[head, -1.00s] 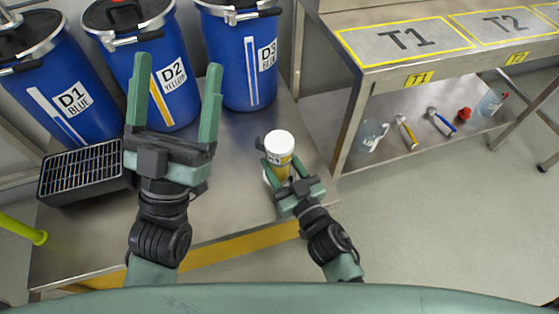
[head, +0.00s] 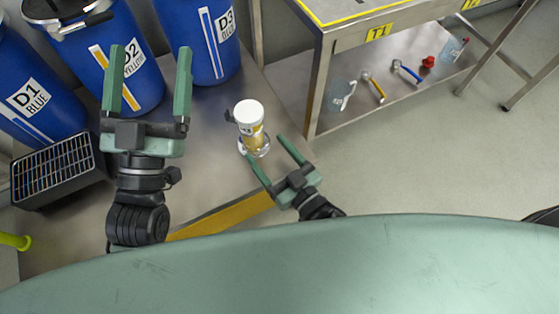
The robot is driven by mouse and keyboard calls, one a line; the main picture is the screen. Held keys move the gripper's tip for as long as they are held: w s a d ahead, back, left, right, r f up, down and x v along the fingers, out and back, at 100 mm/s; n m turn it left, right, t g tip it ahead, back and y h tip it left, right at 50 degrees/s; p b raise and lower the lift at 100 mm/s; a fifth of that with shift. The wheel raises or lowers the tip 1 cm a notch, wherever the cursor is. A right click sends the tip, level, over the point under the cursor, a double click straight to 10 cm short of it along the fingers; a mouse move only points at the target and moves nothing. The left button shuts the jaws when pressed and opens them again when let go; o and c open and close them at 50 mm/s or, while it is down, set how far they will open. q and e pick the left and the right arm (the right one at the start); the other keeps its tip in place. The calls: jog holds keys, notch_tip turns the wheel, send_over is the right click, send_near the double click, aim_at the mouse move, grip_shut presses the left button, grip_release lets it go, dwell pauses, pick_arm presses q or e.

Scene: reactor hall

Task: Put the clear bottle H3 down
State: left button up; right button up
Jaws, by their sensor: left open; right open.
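The clear bottle (head: 255,143), with a white cap and a yellowish band, stands upright on the steel bench (head: 212,172), near its right end. I cannot read H3 on it. My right gripper (head: 266,148) is open just below and right of the bottle, its fingertips close to the bottle's base. I cannot tell whether a fingertip touches it. My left gripper (head: 150,48) is open and empty, in front of the D2 drum in the picture.
Blue drums D1 (head: 30,100), D2 (head: 120,75) and D3 (head: 207,45) line the bench's back. A black grated box (head: 60,172) sits at left. Table T1 (head: 350,27) stands right; its lower shelf holds a clear container (head: 341,95) and tools. Bench between grated box and bottle is clear.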

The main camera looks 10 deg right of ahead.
jog(key=v, duration=0.5)
pick_arm(q)
jog(key=f+g, duration=0.1)
jog(key=w+f, duration=0.1)
jog(key=shift+w+f+g, duration=0.15)
jog(key=shift+f+g, duration=0.2)
jog(key=shift+g, duration=0.05)
pick_arm(e)
jog(key=w+d+r+m+t+h, duration=0.1)
jog(key=w+d+r+t, duration=0.1)
jog(key=r, duration=1.1)
jog(key=w+d+r+m+t+h, duration=0.1)
jog(key=w+d+r+t, duration=0.2)
jog(key=r, duration=1)
jog(key=shift+w+d+r, duration=0.4)
jog(key=shift+w+d, duration=0.5)
jog(key=shift+d, duration=0.2)
jog(key=shift+m, duration=0.3)
